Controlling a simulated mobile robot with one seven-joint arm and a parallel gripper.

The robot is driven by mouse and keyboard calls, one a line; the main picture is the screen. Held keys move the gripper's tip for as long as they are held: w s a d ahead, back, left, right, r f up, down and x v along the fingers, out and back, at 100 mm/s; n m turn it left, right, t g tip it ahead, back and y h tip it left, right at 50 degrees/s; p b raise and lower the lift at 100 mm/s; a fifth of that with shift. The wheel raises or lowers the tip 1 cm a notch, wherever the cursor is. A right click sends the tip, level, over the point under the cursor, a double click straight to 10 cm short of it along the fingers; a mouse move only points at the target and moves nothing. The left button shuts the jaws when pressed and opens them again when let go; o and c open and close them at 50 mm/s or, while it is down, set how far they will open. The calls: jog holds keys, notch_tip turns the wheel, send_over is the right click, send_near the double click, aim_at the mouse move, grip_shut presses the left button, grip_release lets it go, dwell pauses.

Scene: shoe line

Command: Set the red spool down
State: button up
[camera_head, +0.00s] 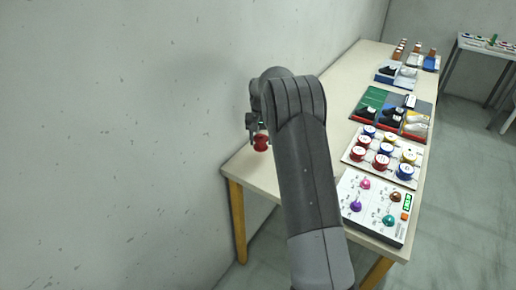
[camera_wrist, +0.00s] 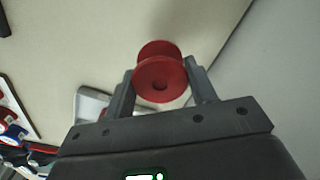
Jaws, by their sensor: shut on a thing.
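The red spool (camera_head: 261,143) is held in my gripper (camera_head: 257,128) above the left part of the near end of the table (camera_head: 246,172), close to the wall. In the wrist view the red spool (camera_wrist: 160,78) sits between the two dark fingers, which close on it from both sides. Its round end faces the camera. I cannot tell whether the spool touches the table top. My arm hides part of the table's middle.
A tray of red, blue and yellow spools (camera_head: 352,154) lies right of my arm. A white panel with coloured knobs (camera_head: 372,222) is nearer. Boxes with shoes (camera_head: 366,96) stand farther back. The wall (camera_head: 120,130) runs along the table's left.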

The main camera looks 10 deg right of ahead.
aim_at(258, 148)
jog(key=shift+w+a+f, duration=0.35)
jog(key=shift+a+f, duration=0.1)
jog(key=shift+a, duration=0.05)
jog(key=shift+f, duration=1.9)
jog(key=shift+f, duration=0.15)
jog(key=o, duration=1)
jog(key=shift+c, duration=0.2)
